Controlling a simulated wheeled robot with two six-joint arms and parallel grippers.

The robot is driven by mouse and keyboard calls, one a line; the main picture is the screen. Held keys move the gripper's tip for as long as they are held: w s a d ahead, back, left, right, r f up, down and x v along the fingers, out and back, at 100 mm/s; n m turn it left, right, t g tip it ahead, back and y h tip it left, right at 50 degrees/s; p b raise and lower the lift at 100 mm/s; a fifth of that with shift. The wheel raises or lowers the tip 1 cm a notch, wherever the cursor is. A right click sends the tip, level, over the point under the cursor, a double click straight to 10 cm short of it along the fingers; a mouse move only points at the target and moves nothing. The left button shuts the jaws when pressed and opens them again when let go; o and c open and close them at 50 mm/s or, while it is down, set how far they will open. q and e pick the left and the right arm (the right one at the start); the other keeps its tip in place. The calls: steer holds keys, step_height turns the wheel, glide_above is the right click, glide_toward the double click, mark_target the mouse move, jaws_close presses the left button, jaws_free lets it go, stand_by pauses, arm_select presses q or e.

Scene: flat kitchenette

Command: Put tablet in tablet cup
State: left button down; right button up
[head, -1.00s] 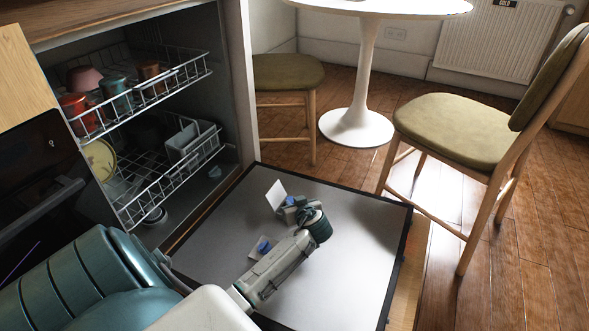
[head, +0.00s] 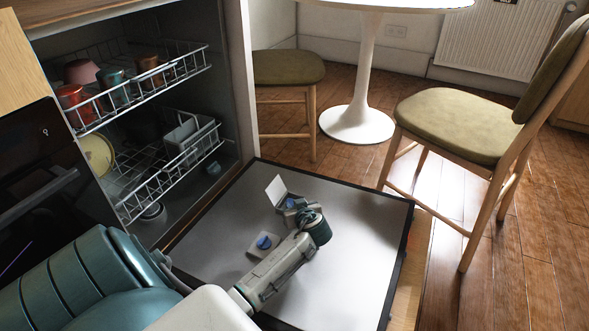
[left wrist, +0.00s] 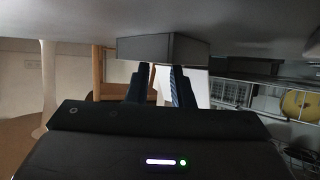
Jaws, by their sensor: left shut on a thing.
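My left gripper (head: 291,203) is low over the dishwasher's open door, at the tablet cup. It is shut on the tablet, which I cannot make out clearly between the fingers. The tablet cup's white lid (head: 276,189) stands open beside the fingertips. My gripper mostly hides the cup's inside in the head view. In the left wrist view the two dark fingers (left wrist: 161,88) reach toward a grey block (left wrist: 163,48), which looks like the cup's body at the door surface. I cannot tell whether the tablet touches the cup. My right gripper is not in view.
The door (head: 355,235) lies open and is mostly bare, with a blue round cap (head: 264,242) near my arm. Racks with cups (head: 110,78) and a yellow plate (head: 98,155) are at left. A chair (head: 455,125) and a table leg (head: 362,80) stand beyond.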

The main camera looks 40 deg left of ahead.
arm_select(q)
steer(key=shift+f, duration=0.2)
steer(key=c, duration=1.3)
jaws_free()
steer(key=shift+s, duration=0.1)
